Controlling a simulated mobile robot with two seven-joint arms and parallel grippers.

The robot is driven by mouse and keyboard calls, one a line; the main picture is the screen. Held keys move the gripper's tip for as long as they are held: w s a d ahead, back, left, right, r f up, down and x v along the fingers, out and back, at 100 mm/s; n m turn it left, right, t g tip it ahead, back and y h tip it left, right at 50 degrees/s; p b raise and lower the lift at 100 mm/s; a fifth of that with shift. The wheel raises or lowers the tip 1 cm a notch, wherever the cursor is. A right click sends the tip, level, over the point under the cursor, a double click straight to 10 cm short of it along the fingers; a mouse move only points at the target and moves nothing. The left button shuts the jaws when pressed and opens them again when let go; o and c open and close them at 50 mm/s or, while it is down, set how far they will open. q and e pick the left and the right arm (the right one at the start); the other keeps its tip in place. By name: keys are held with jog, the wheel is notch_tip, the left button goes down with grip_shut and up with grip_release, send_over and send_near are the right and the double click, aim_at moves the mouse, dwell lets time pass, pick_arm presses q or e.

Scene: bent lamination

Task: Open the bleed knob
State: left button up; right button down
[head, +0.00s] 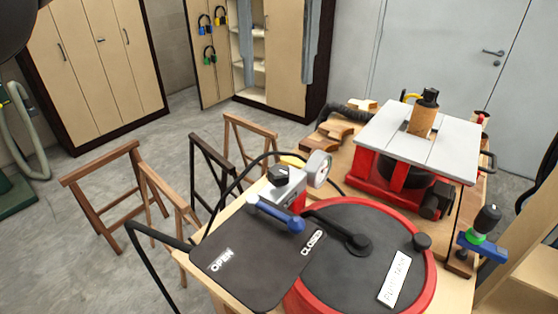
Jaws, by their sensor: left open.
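A blue lever (275,214) stands out from a grey and red valve block (287,188) over a dark plate (235,262). The lever's rounded end lies near the word CLOSED; the word OPEN is farther left on the plate. A black knob (278,174) sits on top of the block, beside a round gauge (319,168). I cannot tell for sure which part is the bleed knob. My left gripper (14,24) shows only as a dark, cropped shape in the top left corner, far from the valve and touching nothing visible. My right gripper is not in view.
A red-rimmed tank (330,280) with a black lid, lever arm and small knob stands right of the plate. Behind it is a red machine with a grey top (415,135). Wooden sawhorses (110,200) stand left.

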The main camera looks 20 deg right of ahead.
aim_at(279, 170)
pick_arm(q)
notch_tip(279, 170, down, 15)
jog(key=shift+r+b, duration=0.1)
jog(key=shift+b, duration=1.05)
grip_shut()
